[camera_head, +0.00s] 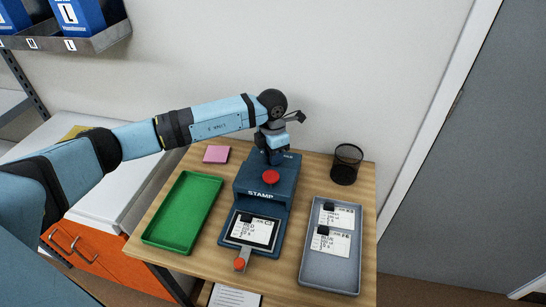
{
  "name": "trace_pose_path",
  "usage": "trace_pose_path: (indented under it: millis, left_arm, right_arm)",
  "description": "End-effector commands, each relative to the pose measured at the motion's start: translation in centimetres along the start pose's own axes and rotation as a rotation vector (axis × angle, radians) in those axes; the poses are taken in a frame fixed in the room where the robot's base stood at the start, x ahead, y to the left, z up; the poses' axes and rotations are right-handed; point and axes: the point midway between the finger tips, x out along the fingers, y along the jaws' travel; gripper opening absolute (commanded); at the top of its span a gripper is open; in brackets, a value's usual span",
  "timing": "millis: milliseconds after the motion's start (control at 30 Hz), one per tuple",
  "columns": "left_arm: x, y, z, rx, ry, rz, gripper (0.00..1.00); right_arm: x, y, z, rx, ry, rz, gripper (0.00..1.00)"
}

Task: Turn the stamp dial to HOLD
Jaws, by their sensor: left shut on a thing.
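The blue stamp machine (263,196) stands at the middle of the wooden table, with a red button (271,177) on its top. My left gripper (276,156) points down at the back of the machine's top and is shut. It covers the spot where it grips, so the dial and its setting are hidden; a small white marking shows just right of the gripper. A labelled card (249,230) lies in the dark holder at the machine's front, above a grey lever with a red-orange knob (239,264). My right gripper is not in view.
A green tray (168,241) sits left of the machine, empty. A grey tray (312,274) with two labelled cards is at the right. A black mesh cup (345,167) stands at the back right, and a pink pad (216,154) lies at the back left.

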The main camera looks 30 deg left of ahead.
Motion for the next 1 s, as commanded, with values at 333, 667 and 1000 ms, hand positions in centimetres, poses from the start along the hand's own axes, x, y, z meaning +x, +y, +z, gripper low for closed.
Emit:
trace_pose_path:
  millis: [333, 667, 1000]
  left_arm:
    - [0.07, 0.02, 0.06, 0.244, 0.008, 0.002, 0.05]
    - [-0.04, -0.03, 0.07, 0.356, 0.012, 0.001, 0.05]
    - [-0.1, -0.04, 0.07, 0.37, 0.013, 0.001, 0.05]
  right_arm:
    - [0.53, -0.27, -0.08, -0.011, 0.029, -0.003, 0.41]
    - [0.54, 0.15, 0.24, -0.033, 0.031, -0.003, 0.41]
    - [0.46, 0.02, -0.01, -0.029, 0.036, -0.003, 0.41]
